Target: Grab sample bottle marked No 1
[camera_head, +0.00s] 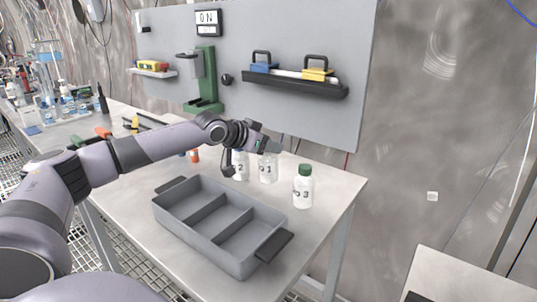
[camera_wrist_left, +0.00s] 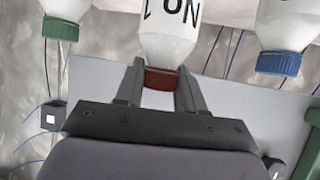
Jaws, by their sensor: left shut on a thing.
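The sample bottle marked No 1 (camera_head: 267,168) is white with black lettering and stands upright on the table between bottles 2 and 3. In the left wrist view it appears upside down, with its dark red cap (camera_wrist_left: 160,79) between my fingers. My left gripper (camera_head: 262,147) is shut on this cap from above. Its fingers show on both sides of the cap in the left wrist view (camera_wrist_left: 160,82). The bottle marked 2 (camera_head: 240,165) is partly hidden behind my wrist; a blue cap (camera_wrist_left: 279,63) shows in the wrist view. The green-capped bottle 3 (camera_head: 303,188) stands to the right. My right gripper is not in view.
A grey tray with three compartments (camera_head: 172,208) lies on the table in front of the bottles. A grey panel (camera_head: 290,30) stands behind, with a green stand (camera_head: 207,85) and a black shelf (camera_head: 295,85). The table's right front corner is clear.

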